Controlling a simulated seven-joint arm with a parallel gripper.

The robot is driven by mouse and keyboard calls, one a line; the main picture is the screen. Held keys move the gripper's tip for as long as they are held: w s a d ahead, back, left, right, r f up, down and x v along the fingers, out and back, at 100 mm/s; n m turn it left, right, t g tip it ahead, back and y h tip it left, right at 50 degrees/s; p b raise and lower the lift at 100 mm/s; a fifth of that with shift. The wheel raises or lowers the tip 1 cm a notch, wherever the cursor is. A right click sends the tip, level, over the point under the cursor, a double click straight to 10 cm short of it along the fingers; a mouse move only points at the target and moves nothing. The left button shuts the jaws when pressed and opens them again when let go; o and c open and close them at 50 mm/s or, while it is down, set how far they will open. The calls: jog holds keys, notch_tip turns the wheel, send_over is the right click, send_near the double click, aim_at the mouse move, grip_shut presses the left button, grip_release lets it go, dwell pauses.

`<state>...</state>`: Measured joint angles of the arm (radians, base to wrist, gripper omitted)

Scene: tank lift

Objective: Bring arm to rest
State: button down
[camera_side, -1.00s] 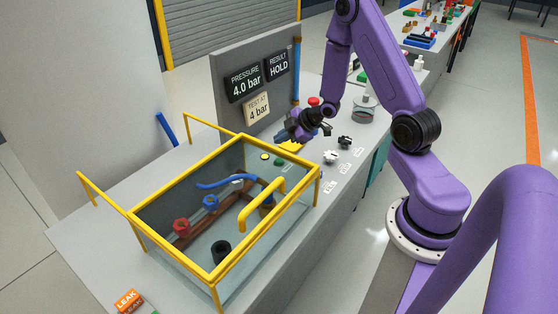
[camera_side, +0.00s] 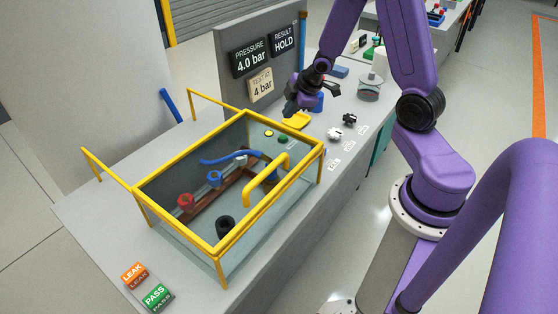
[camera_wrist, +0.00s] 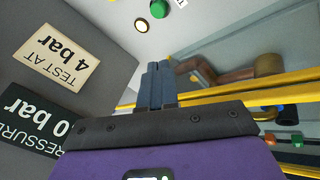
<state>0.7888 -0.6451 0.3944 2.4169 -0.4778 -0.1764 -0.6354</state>
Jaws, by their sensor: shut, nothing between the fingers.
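My purple arm reaches in from the upper right in the side view. Its dark gripper (camera_side: 291,110) hangs above the bench, beside the back panel and past the far right corner of the tank. In the wrist view the fingers of my gripper (camera_wrist: 158,65) are together with nothing between them. The glass tank with a yellow frame (camera_side: 216,250) stands on the grey bench. Inside it are a brown pipe with a red valve (camera_side: 185,202), a blue valve (camera_side: 215,178) and a blue hose (camera_side: 228,158).
The panel shows PRESSURE 4.0 bar (camera_side: 249,61), RESULT HOLD (camera_side: 283,42) and TEST AT 4 bar (camera_side: 261,85). LEAK (camera_side: 134,275) and PASS (camera_side: 157,296) blocks lie at the front. White (camera_side: 335,134) and black (camera_side: 349,120) fittings sit right of the gripper. A yellow piece (camera_side: 297,121) is close by.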

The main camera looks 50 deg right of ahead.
jog(key=s+a+r+g, duration=0.1)
jog(key=s+a+r, duration=0.2)
jog(key=s+a, duration=0.3)
jog(key=s+a+r+n+g, duration=0.1)
jog(key=s+a+r, duration=0.3)
jog(key=s, duration=0.8)
jog(key=s+a+r+g, duration=0.3)
jog(key=s+a+r, duration=0.1)
jog(key=s+a, duration=0.4)
jog(key=shift+s+r, duration=0.15)
jog(key=shift+s, duration=0.4)
